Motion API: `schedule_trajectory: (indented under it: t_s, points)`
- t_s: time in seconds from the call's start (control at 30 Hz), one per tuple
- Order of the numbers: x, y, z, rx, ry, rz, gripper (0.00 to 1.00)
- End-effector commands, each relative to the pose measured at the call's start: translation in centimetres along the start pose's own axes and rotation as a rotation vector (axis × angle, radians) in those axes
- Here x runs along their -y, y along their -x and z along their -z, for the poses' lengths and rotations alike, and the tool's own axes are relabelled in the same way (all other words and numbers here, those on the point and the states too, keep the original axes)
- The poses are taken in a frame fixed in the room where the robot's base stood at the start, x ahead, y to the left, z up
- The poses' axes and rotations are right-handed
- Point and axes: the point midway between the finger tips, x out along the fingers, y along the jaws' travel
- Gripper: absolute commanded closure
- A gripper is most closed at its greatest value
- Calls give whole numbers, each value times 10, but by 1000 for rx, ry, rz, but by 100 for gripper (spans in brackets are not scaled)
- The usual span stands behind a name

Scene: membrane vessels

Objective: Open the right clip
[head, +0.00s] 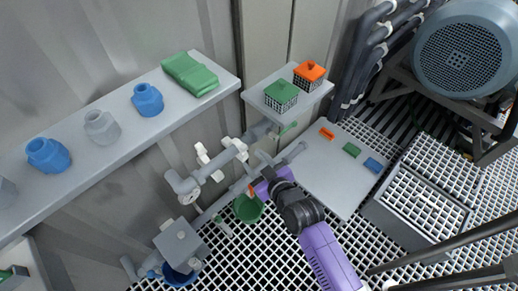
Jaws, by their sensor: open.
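A grey pipe-like vessel (187,184) runs slantwise along the wall below the shelf. Two white clips sit on it: the left clip (203,158) and the right clip (235,147). Whether either clip is open or shut is too small to tell. My arm, purple with dark joints, reaches up from the lower right. My gripper (257,189) is below and a little right of the right clip, apart from it in the picture. The gripper is open; its fingertips are small and partly hidden by the wrist, and I see nothing held.
A grey shelf (110,125) with blue and grey fittings and a green cloth-like item (190,74) overhangs at upper left. A smaller shelf (262,107) holds green and orange baskets. A green bucket (248,209) and blue bucket (180,276) stand below. A grey panel (322,178) lies right.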

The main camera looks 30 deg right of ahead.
Motion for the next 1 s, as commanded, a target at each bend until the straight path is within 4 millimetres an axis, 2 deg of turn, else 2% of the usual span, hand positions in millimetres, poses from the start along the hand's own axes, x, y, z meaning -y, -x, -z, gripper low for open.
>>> schedule_trajectory:
  t_s: [0.3,0.5,0.87,0.9,1.0]
  points:
    - [-1,-45,0,-2,2,-3,56]
    - [-1,-68,-1,-1,1,-2,56]
    - [-1,-74,0,-2,0,-3,56]
    - [-1,-74,0,-2,0,-3,58]
    - [-1,-74,0,-2,0,-3,78]
